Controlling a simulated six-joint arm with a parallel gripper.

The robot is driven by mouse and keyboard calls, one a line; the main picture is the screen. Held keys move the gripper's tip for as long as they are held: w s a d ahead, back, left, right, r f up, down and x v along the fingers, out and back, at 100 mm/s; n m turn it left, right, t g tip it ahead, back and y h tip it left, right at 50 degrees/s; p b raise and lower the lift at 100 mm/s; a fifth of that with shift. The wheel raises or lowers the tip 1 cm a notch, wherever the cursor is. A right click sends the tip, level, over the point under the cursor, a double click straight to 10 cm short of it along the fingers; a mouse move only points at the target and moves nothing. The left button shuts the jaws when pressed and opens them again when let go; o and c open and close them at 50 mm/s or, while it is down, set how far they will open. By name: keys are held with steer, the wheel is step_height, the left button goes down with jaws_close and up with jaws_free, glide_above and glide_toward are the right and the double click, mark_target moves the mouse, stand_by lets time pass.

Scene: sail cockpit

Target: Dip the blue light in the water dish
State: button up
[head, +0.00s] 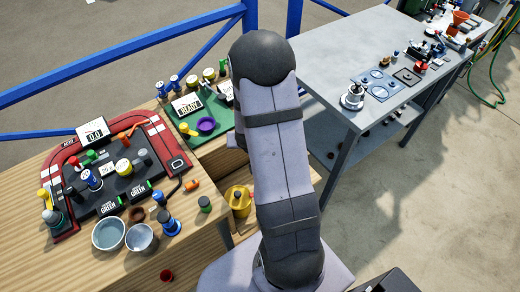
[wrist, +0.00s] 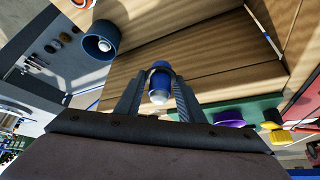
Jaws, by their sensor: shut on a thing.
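In the wrist view my gripper (wrist: 158,84) is shut on the blue light (wrist: 161,67), a small blue cylinder with a pale, rounded end. It sits between the two fingers, with the wooden bench behind it. In the head view my arm hides the gripper and the light. Two round grey bowls, one at the left (head: 108,233) and one at the right (head: 141,238), stand side by side near the bench's front edge. I cannot tell which is the water dish. Neither shows clearly in the wrist view.
A red-edged tray (head: 66,232) with dials and small parts lies left. A green mat (head: 218,139) bears a purple ring (head: 206,125). A blue round thing (wrist: 100,40) is near the gripper in the wrist view. A grey table (head: 335,50) stands right. A yellow can (head: 238,200) stands beside my arm.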

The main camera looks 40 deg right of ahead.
steer(key=w+a+r+n+t+y+p, duration=0.2)
steer(key=w+a+r+n+p, duration=0.3)
steer(key=a+r, duration=0.45)
steer(key=a+r+n+y+p, duration=0.1)
steer(key=a+n+y, duration=0.1)
steer(key=a, duration=0.6)
steer(key=a+n+y+p, duration=0.2)
steer(key=a, duration=0.7)
steer(key=a+r+n+y+p, duration=0.1)
steer(key=a+n+y, duration=0.1)
steer(key=a, duration=0.6)
steer(key=shift+w+a+r+g+p, duration=0.15)
steer(key=shift+a+r+g+p, duration=0.15)
steer(key=shift+r+p, duration=0.1)
steer(key=s+a+n+g+y+p, duration=0.1)
steer(key=s+a+n, duration=0.1)
steer(key=s+a, duration=0.2)
steer(key=s+a+n+g+y, duration=0.1)
steer(key=s+a+n+y, duration=0.1)
steer(key=s+a, duration=0.3)
steer(key=a, duration=0.4)
steer(key=shift+a+f+p, duration=0.15)
steer(key=shift+f+p, duration=0.15)
steer(key=shift+p, duration=0.1)
steer(key=shift+f, duration=0.25)
steer(key=shift+w+f+b, duration=0.1)
steer(key=shift+f+b, duration=3.25)
steer(key=shift+f, duration=0.3)
